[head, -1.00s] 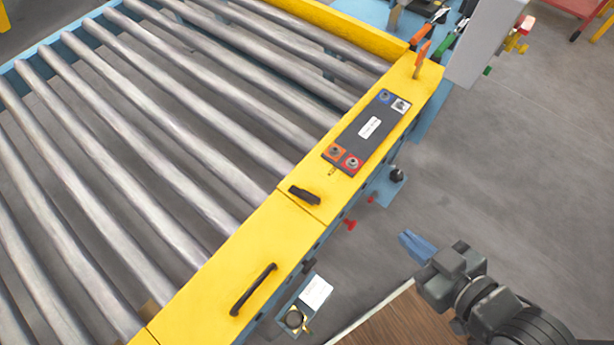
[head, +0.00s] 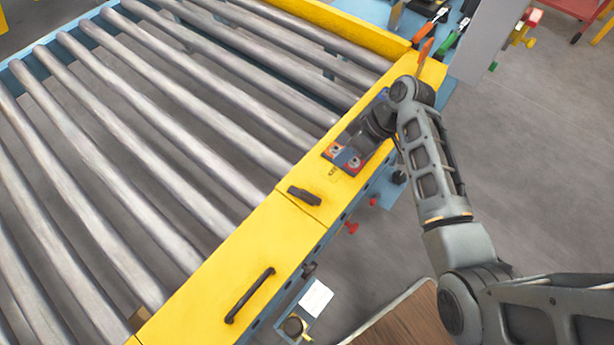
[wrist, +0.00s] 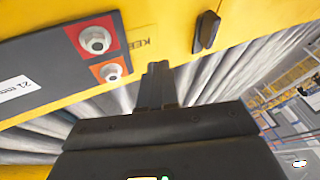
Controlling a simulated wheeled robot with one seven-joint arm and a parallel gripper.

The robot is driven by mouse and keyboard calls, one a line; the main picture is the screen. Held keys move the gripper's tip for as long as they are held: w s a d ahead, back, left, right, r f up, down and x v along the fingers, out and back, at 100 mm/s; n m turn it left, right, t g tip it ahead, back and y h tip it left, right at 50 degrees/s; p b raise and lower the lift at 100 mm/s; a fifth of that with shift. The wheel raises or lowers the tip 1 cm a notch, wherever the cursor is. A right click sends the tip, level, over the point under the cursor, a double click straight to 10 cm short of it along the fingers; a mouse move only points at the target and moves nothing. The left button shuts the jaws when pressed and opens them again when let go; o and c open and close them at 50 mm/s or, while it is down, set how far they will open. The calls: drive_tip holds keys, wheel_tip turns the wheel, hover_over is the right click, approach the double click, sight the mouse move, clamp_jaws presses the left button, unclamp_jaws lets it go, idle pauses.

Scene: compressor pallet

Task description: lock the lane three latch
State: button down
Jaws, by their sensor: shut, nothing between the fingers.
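A short black latch (head: 304,195) lies on the yellow rail (head: 262,236), close to a seam. A black latch also shows at the top of the wrist view (wrist: 207,32); no lane number is readable on either. In the wrist view my gripper (wrist: 158,70) is shut and empty, its dark fingers pointing toward the yellow rail between the dark button panel (wrist: 45,65) and the latch. The fingers appear apart from the latch. In the head view my arm covers part of the panel, and the fingertips are hard to make out.
The panel has round studs on coloured squares (head: 350,162). A black bar handle (head: 250,295) stands on the rail. Steel rollers (head: 150,130) fill the left side. A red knob (head: 351,228) sticks out from the side.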

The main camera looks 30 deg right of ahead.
sight(296, 187)
drive_tip(key=shift+n+g+y, duration=0.5)
drive_tip(key=shift+n+y, duration=0.1)
drive_tip(key=shift+y, duration=0.1)
drive_tip(key=w+r, duration=0.1)
drive_tip(key=r, duration=0.1)
drive_tip(key=w+r, duration=0.1)
drive_tip(key=shift+w+d+r, duration=0.1)
drive_tip(key=shift+w+d, duration=0.2)
drive_tip(key=b+x, duration=0.1)
drive_tip(key=x, duration=0.9)
drive_tip(key=a, duration=0.1)
drive_tip(key=s+a, duration=0.1)
drive_tip(key=shift+s+a, duration=0.15)
drive_tip(key=shift+a, duration=0.25)
drive_tip(key=shift+s+a, duration=0.2)
drive_tip(key=shift+a, duration=0.2)
